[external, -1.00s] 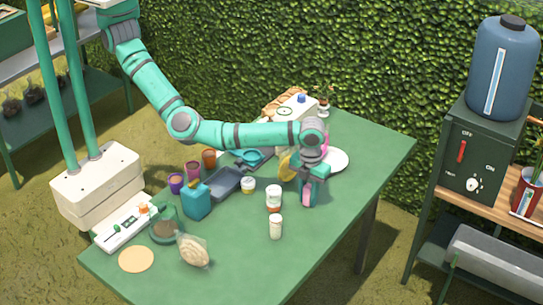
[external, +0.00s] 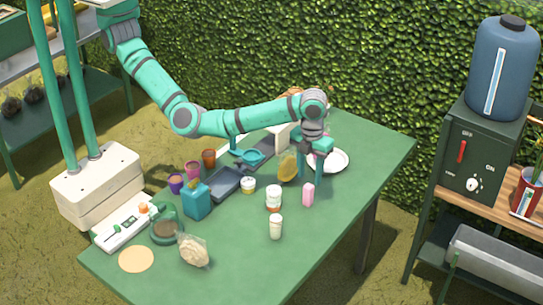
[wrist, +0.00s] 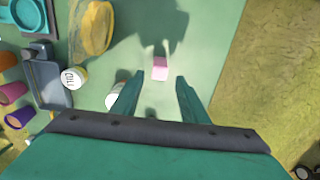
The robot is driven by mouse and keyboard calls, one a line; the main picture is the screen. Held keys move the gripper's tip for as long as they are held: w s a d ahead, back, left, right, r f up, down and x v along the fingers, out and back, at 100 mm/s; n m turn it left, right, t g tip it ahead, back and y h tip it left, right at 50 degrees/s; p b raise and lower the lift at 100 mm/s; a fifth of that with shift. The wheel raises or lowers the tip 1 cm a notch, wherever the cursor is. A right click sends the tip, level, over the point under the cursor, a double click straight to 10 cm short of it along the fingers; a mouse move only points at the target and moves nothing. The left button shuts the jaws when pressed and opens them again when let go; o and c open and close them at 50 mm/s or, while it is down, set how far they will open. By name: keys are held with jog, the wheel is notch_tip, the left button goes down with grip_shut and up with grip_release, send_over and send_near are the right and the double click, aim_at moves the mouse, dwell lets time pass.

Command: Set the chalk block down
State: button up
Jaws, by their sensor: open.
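The chalk block, a small pink block with a paler face (external: 308,194), stands on the green table (external: 345,215) near its right side. It also shows in the wrist view (wrist: 160,69), beyond and between my fingertips. My gripper (external: 310,176) is open and empty, above and slightly behind the block. In the wrist view its two fingers (wrist: 158,86) are spread, with a gap between them and the block.
White jars (external: 273,197) and (external: 276,227) stand left of the block. A yellow round object (external: 288,168) and a white plate (external: 336,160) are behind it. A dark tray (external: 225,183) and several cups lie further left. The table's right front is clear.

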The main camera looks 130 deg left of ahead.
jog(key=shift+r, duration=1.25)
